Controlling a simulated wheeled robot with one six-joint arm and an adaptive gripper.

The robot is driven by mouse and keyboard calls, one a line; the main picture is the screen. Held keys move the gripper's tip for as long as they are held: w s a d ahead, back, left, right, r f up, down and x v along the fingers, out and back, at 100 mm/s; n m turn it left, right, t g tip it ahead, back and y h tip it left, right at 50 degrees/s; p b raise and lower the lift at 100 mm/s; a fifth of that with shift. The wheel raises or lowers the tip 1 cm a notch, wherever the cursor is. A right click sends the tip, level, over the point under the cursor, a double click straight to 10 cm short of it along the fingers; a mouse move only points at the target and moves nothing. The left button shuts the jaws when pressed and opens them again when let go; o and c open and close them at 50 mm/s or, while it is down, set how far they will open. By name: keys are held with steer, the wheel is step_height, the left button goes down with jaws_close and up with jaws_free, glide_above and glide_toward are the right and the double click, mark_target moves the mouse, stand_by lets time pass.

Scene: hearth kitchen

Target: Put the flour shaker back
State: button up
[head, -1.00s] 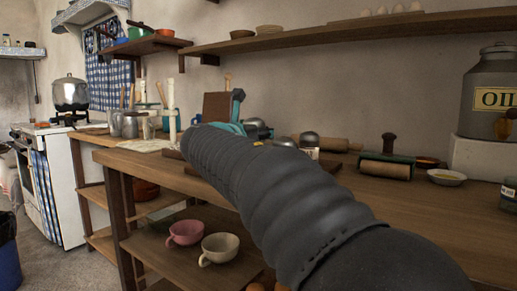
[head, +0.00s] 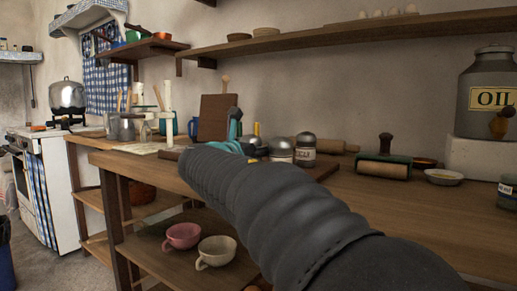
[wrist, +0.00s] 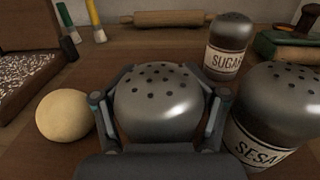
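A shaker with a domed, perforated metal cap (wrist: 158,98) is between the fingers of my gripper (wrist: 160,112) in the wrist view. The fingers lie close against both sides of its cap. Its label is hidden; I take it for the flour shaker because the two others read sugar and sesame. In the head view its cap (head: 250,140) shows beside my teal gripper (head: 234,128), low over the worktop. I cannot tell whether its base touches the surface. The sesame shaker (wrist: 283,110) stands close at right, the sugar shaker (wrist: 230,45) behind it.
A pale ball (wrist: 65,117) sits just left of my gripper. A rolling pin (wrist: 168,18) lies at the back. A green box-like thing (wrist: 290,46) is at the back right. The worktop's right front is clear.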

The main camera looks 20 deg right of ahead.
steer(key=shift+r, duration=0.1)
steer(key=shift+a+r, duration=0.1)
steer(key=shift+r, duration=0.05)
steer(key=v, duration=1.1)
steer(key=shift+p, duration=0.4)
steer(key=shift+s+a, duration=0.3)
steer(key=shift+s, duration=0.05)
